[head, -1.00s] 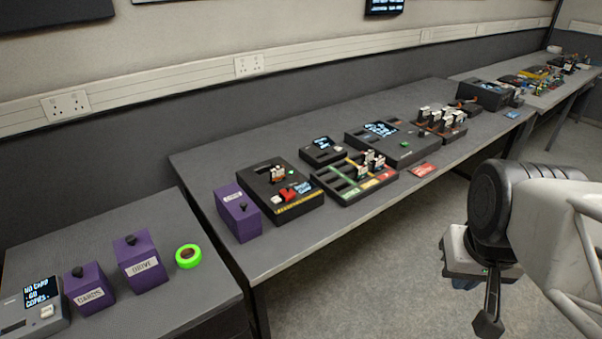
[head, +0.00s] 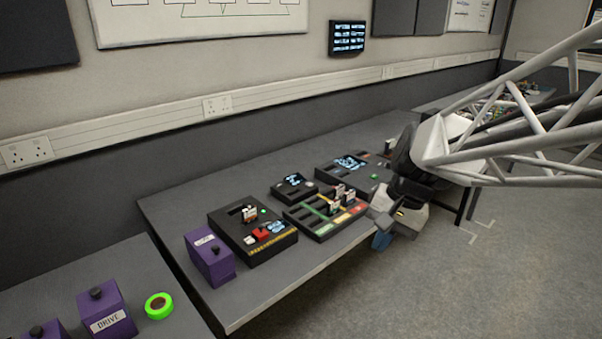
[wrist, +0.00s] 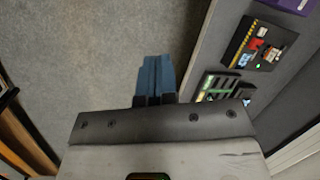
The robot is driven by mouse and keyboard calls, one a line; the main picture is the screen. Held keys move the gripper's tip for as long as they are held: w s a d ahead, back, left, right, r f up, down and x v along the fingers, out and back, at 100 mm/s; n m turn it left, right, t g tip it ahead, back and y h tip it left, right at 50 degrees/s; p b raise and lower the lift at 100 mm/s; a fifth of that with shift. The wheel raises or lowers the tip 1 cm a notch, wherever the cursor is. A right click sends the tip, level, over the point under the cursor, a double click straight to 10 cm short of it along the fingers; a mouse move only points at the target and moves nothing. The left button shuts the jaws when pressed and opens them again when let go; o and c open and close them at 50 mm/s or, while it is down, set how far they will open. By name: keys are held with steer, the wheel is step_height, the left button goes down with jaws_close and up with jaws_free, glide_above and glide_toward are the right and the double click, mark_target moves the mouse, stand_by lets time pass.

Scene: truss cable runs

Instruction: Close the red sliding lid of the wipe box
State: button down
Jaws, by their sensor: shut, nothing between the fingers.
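A black box (head: 225,229) with a yellow-and-black striped front edge lies on the long table in the head view. A small red part (head: 261,232) sits on its top, beside a standing card and a green light. It looks like the red lid, but its position along the slide is too small to tell. The red part (wrist: 255,43) also shows in the wrist view at upper right. My gripper (head: 382,240) hangs in front of the table's edge, right of the box and apart from it. Its blue fingers (wrist: 156,78) are shut and empty, over the floor.
A purple box (head: 209,260) stands left of the black box. A slotted tray (head: 298,217) with standing cards lies between the black box and my gripper. Green tape (head: 158,306) and a purple DRIVE box (head: 108,318) are on the nearer table. The floor in front is clear.

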mark_target(260, 231)
steer(key=w+a+f+m+g+y, duration=0.1)
steer(key=w+a+f+m+y, duration=0.2)
steer(key=w, duration=0.9)
steer(key=w+a+f+m+g+y, duration=0.1)
steer(key=w+a+f+m+y, duration=0.2)
steer(key=w+a+f, duration=0.3)
steer(key=w+a+f+m+g+y, duration=0.2)
steer(key=w+a+f+m+y, duration=0.2)
steer(key=w+f, duration=0.7)
steer(key=w+a, duration=0.1)
steer(key=w, duration=0.7)
steer(key=shift+w+y, duration=0.3)
steer(key=shift+w, duration=0.05)
steer(key=shift+s+a+f, duration=0.1)
steer(key=shift+a, duration=0.15)
steer(key=x, duration=1.3)
steer(key=shift+s+a, duration=0.1)
steer(key=shift+a, duration=0.25)
steer(key=shift+s+a, duration=1.85)
